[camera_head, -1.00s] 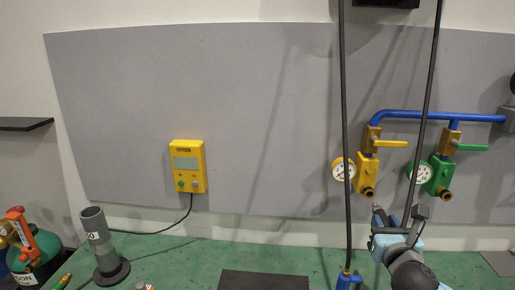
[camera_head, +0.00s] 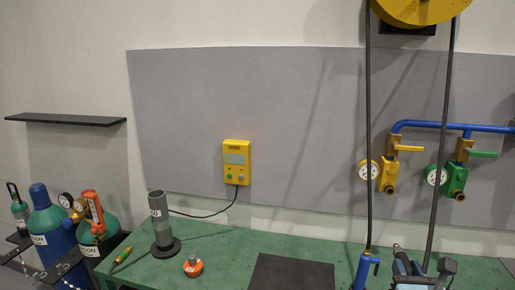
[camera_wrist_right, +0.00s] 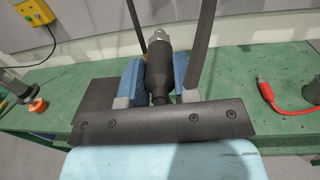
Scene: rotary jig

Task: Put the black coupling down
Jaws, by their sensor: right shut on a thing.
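The black coupling (camera_wrist_right: 159,68) shows in the right wrist view as a dark, rounded body between the two blue-padded fingers of my right gripper (camera_wrist_right: 158,85). The gripper is shut on it and holds it above the green table (camera_wrist_right: 60,75). A black hose (camera_head: 443,130) runs from above down to this gripper. My left gripper is not in view.
A black mat (camera_head: 290,273) lies on the table, left of a blue fitting (camera_head: 367,270) hanging on another hose. A grey stand (camera_head: 161,230) and an orange part (camera_head: 193,266) are farther left. Yellow (camera_head: 388,176) and green (camera_head: 457,178) valves are on the wall. A red connector (camera_wrist_right: 265,90) lies right.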

